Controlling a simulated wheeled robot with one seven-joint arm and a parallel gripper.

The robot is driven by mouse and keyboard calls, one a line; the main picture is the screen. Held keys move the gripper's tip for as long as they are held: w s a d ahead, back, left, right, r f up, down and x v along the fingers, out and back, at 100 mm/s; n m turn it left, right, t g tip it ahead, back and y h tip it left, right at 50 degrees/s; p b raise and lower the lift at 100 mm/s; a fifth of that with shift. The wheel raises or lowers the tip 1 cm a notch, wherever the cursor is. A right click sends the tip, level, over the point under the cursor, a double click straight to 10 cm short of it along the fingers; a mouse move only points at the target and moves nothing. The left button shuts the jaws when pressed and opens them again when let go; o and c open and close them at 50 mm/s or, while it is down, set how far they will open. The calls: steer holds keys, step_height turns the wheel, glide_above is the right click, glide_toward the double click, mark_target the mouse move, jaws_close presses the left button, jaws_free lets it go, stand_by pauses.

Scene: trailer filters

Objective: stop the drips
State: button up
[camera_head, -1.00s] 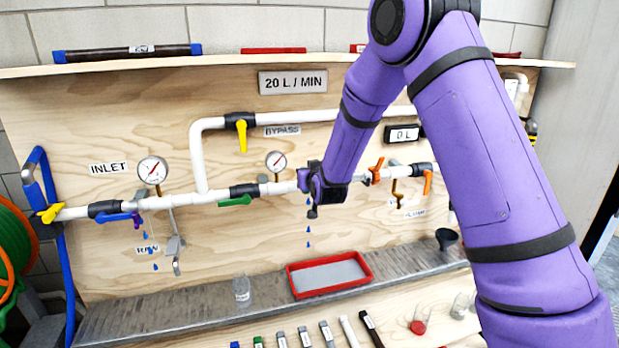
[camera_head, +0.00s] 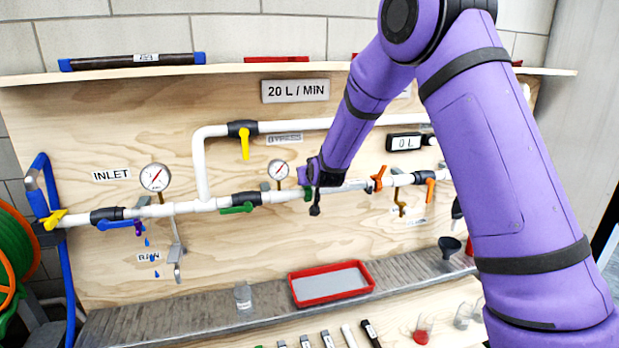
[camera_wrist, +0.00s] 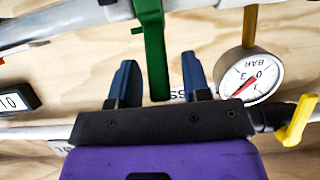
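Blue drops (camera_head: 152,257) hang in the air below the purple tap (camera_head: 138,230) on the left part of the white pipe. A blue lever (camera_head: 118,224) sits beside that tap. My gripper (camera_wrist: 158,62) is open near the pipe, right of the second gauge. A green handle (camera_wrist: 155,50) passes between its two fingers, with a gap showing on each side. Part of this green piece also shows in the head view (camera_head: 307,193). My wrist hides much of the fingers there. No drops show below my gripper.
A yellow bypass lever (camera_head: 245,146), another green lever (camera_head: 237,208) and orange handles (camera_head: 378,178) crowd the pipes. Gauges (camera_head: 155,177) stick up from the pipe. A red tray (camera_head: 331,267), a clear jar (camera_head: 243,297) and a black funnel (camera_head: 449,247) stand below.

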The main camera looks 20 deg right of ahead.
steer(key=v, duration=1.1)
steer(key=shift+w, duration=0.1)
stand_by(0.4)
steer(key=s+d+r+g+y, duration=0.1)
steer(key=s+d+r+g, duration=0.1)
steer(key=s+r, duration=0.5)
steer(key=s+d+r+g, duration=0.15)
steer(key=s+r, duration=0.25)
steer(key=s, duration=0.7)
steer(key=s+d+g, duration=0.1)
steer(key=s+g, duration=0.1)
steer(key=s, duration=0.9)
steer(key=s+d+g+h, duration=0.1)
steer(key=s+d+g, duration=0.1)
steer(key=s, duration=1)
steer(key=shift+d+r, duration=0.2)
steer(key=shift+r, duration=0.2)
stand_by(1.9)
